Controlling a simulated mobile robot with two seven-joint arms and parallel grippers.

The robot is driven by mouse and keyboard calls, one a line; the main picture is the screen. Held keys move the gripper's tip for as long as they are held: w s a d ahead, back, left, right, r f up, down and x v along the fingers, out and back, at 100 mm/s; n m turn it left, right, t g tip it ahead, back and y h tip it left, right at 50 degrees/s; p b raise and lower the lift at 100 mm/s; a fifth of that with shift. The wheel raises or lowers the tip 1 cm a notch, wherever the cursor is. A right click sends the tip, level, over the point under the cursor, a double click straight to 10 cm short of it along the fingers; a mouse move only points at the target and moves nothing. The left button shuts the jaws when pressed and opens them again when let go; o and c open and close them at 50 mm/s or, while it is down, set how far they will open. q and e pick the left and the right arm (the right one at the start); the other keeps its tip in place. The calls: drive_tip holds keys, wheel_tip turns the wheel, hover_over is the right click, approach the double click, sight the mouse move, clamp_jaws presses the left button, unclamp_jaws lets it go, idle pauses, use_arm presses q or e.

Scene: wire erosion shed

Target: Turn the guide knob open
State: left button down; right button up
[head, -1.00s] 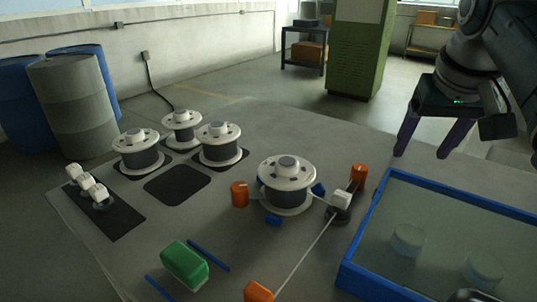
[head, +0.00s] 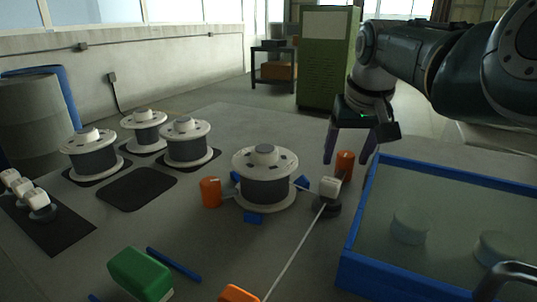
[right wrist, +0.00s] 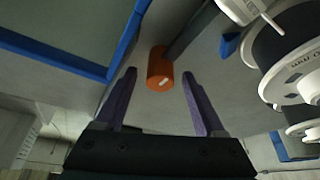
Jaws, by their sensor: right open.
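An orange knob (head: 345,163) with a white mark on its end stands beside the tank's left edge. In the right wrist view the knob (right wrist: 160,68) shows between and beyond my fingertips, with a dark rod running from it. A white guide block (head: 330,188) on a dark round base is just in front of the knob, with a thin wire running from it toward the front. My right gripper (head: 346,157) points down over the knob, open and empty; its fingers (right wrist: 158,75) appear apart from the knob. My left gripper is out of view.
A blue-rimmed tank (head: 350,235) stands right of the knob. A white wire spool (head: 264,180) is left of the guide block, with another orange cylinder (head: 210,192) beside it. Several spools stand farther left. A green block (head: 140,273) lies at the front.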

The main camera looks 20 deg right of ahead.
drive_tip(key=shift+w+d+f, duration=0.1)
drive_tip(key=shift+w+f, duration=0.1)
drive_tip(key=shift+f, duration=0.25)
drive_tip(key=shift+c, duration=0.4)
clamp_jaws()
idle(0.8)
